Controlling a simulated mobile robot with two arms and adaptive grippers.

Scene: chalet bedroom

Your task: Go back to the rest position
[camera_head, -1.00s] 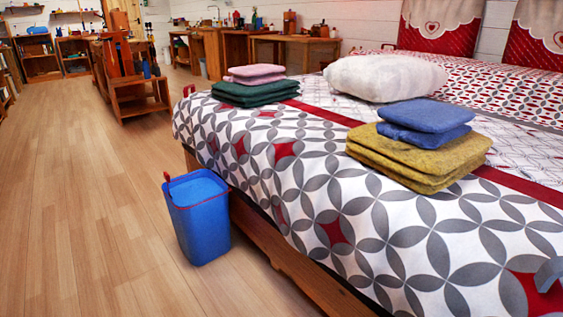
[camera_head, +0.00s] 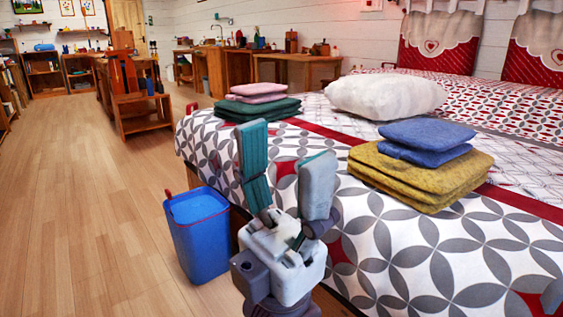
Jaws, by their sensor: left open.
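My left gripper (camera_head: 286,182) stands upright in the lower middle of the head view, in front of the bed's near edge. Its two padded fingers point up and are spread apart, with nothing between them. Its white body hides part of the bed's side. At the right edge a small grey piece (camera_head: 553,296) shows over the bed; I cannot tell what it is.
The bed (camera_head: 420,250) fills the right side. On it lie yellow folded cloths (camera_head: 420,180) with blue ones (camera_head: 428,132) on top, green and pink cloths, and a white pillow (camera_head: 385,95). A blue bin (camera_head: 198,235) stands beside the bed. The wooden floor (camera_head: 90,220) at left is clear.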

